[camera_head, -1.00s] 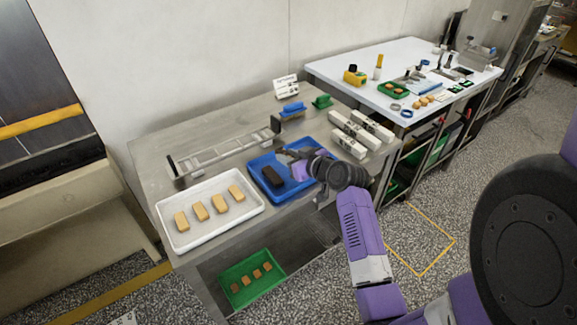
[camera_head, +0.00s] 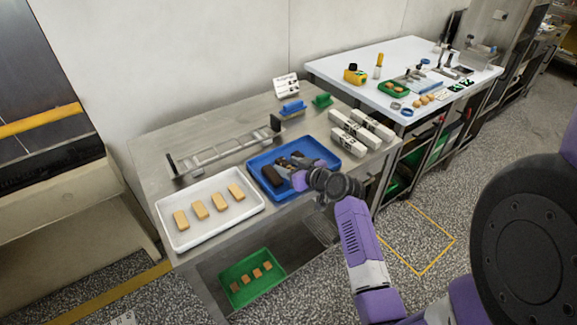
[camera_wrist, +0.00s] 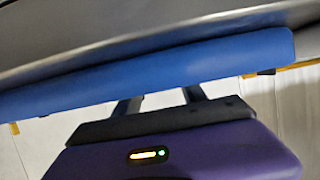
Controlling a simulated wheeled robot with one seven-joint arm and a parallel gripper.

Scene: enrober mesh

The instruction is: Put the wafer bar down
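A dark brown bar (camera_head: 271,177) lies in the left part of the blue tray (camera_head: 320,182) on the steel table. My gripper (camera_head: 284,163) is low over the tray, close to the bar's right side. I cannot tell whether it touches the bar or has another dark bar between its fingers. In the wrist view, the blue tray's wall (camera_wrist: 150,72) crosses in front of my gripper's fingers and hides the tips. The visible finger bases stand apart. Several plain tan wafer bars (camera_head: 199,210) lie in the white tray (camera_head: 174,240) to the left.
A metal rack (camera_head: 222,149) stands behind the trays. A blue block (camera_head: 293,107), a green block (camera_head: 322,100) and a white labelled sign (camera_head: 286,86) are at the back. White labelled boxes (camera_head: 349,143) lie right of the blue tray. A green tray (camera_head: 245,296) sits on the lower shelf.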

